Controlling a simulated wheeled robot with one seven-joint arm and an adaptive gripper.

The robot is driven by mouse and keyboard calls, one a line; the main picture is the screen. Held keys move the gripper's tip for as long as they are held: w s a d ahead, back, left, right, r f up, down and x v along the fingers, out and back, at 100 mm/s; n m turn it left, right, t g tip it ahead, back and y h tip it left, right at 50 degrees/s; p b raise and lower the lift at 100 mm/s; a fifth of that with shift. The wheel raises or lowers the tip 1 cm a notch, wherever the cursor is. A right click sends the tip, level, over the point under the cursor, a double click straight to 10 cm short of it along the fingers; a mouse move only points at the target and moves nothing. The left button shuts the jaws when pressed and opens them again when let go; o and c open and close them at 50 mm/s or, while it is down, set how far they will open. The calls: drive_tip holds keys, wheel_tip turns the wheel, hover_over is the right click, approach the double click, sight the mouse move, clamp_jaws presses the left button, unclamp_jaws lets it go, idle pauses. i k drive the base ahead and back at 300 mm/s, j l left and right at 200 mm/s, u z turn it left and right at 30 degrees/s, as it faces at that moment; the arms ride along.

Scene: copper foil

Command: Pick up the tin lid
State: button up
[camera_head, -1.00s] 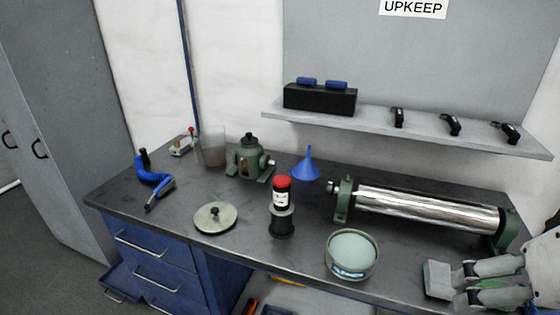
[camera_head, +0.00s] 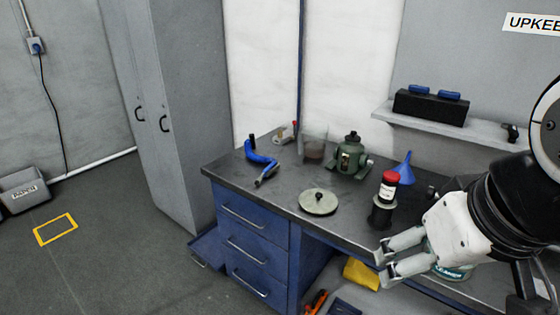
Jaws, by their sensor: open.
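The tin lid (camera_head: 319,202) is a round, pale grey-green disc with a small dark knob. It lies flat on the dark workbench (camera_head: 285,186), near its front edge. My gripper (camera_head: 382,266) is open and empty, with its fingers pointing left, in front of the bench edge. It is to the right of the lid and nearer to me, apart from it. The round tin (camera_head: 452,272) is mostly hidden behind my gripper.
A dark bottle with a red cap (camera_head: 388,187) stands right of the lid. Behind are a green pump (camera_head: 351,157), a blue funnel (camera_head: 403,168) and a clear beaker (camera_head: 313,146). A blue-handled tool (camera_head: 262,158) lies at left. A lower drawer (camera_head: 206,250) stands partly open.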

sight(317, 201)
drive_tip(key=z, duration=0.8)
drive_tip(key=i+j, duration=0.15)
drive_tip(key=j, duration=0.25)
drive_tip(key=i+j, duration=0.15)
drive_tip(key=j, duration=0.2)
drive_tip(key=i+j, duration=0.15)
drive_tip(key=j, duration=0.25)
drive_tip(key=i+j, duration=0.2)
drive_tip(key=j, duration=0.15)
drive_tip(key=i+j, duration=0.15)
drive_tip(key=j, duration=0.25)
drive_tip(key=u, duration=0.05)
